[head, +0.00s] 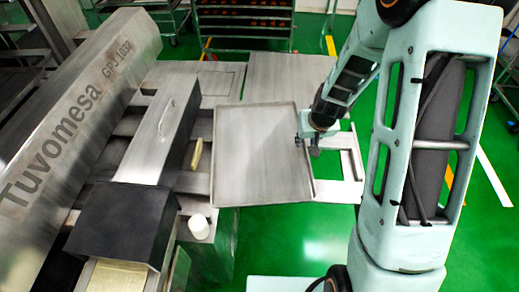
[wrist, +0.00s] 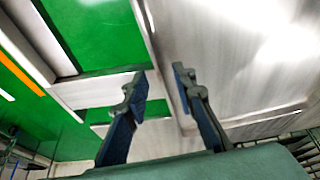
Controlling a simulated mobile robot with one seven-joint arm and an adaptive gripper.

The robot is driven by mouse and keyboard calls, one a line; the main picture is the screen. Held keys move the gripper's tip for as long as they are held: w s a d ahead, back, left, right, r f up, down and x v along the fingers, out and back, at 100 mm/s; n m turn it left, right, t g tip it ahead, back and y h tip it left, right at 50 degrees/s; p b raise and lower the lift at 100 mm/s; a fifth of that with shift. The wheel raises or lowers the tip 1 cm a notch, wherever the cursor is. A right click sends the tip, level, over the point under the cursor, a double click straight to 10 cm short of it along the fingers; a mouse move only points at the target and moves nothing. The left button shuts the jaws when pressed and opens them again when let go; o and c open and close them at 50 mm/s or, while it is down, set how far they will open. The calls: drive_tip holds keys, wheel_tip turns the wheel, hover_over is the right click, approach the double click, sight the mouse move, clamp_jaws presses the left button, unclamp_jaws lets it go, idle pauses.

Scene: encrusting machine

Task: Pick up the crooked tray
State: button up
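The crooked tray (head: 258,155) is a shallow, empty metal tray in the middle of the head view. It sits askew on the metal frame at the machine's outlet. My gripper (head: 306,140) is at the tray's right edge. In the wrist view the tray (wrist: 240,65) fills the right side. My gripper (wrist: 159,80) is open there, with one finger on each side of the tray's rim as seen. A gap shows between the fingers, and I cannot tell whether either finger touches the rim. The tray's underside is hidden.
The encrusting machine (head: 75,125) with its long metal cover stands at the left. A white cup-like piece (head: 198,226) is near the tray's lower left. The support frame (head: 348,165) extends right of the tray. A rack (head: 243,22) stands behind. Green floor (head: 290,235) is clear in front.

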drive_tip(key=shift+w+f, duration=0.2)
drive_tip(key=shift+f, duration=0.3)
drive_tip(key=shift+c, duration=0.6)
clamp_jaws()
drive_tip(key=shift+r, duration=0.1)
